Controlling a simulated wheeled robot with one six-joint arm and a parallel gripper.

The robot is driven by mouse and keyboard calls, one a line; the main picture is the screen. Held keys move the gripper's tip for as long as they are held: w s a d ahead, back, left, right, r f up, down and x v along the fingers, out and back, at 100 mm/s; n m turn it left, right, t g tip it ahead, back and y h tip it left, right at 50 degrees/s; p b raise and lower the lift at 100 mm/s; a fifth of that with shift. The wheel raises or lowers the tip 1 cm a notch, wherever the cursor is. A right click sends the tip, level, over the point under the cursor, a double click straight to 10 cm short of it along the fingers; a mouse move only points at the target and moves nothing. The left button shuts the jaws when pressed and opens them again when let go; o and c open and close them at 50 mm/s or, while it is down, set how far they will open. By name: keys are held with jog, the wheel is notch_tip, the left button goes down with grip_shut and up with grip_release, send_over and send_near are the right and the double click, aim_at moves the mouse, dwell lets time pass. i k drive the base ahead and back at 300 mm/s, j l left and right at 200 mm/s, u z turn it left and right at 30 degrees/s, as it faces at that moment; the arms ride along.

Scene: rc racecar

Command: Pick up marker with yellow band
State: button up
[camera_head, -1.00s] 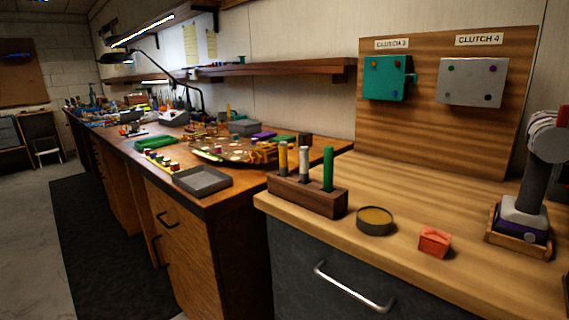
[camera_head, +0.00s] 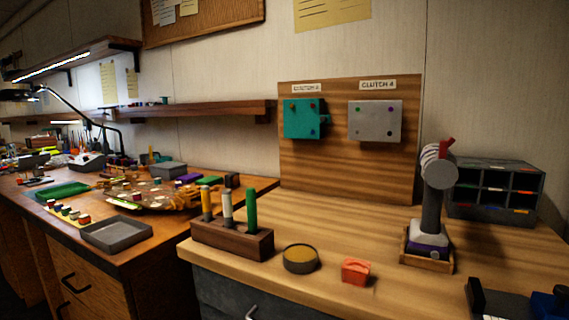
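A dark wooden holder (camera_head: 232,240) stands near the left front edge of the light wood bench top. Several upright sticks that look like markers stand in it or close behind it. The leftmost is a yellow-orange marker (camera_head: 207,203) with a darker top. Beside it is a white marker (camera_head: 227,210) with a dark lower part, then a thicker green marker (camera_head: 251,209). The yellow-orange one shows the only clear yellow; whether it is a band cannot be told at this size. Their lower ends are hidden in the holder. My gripper is not in view.
A round tin (camera_head: 301,258) and an orange-red block (camera_head: 356,272) lie right of the holder. A grey post tool (camera_head: 432,205) stands in a wooden tray. A cubby rack (camera_head: 494,190) and dark-and-blue items (camera_head: 515,302) are at right. A grey tray (camera_head: 116,233) sits left.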

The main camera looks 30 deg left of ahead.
aim_at(206, 200)
jog(key=i+j+u, duration=0.15)
jog(key=u, duration=0.25)
jog(key=i+u, duration=0.65)
jog(key=u, duration=0.15)
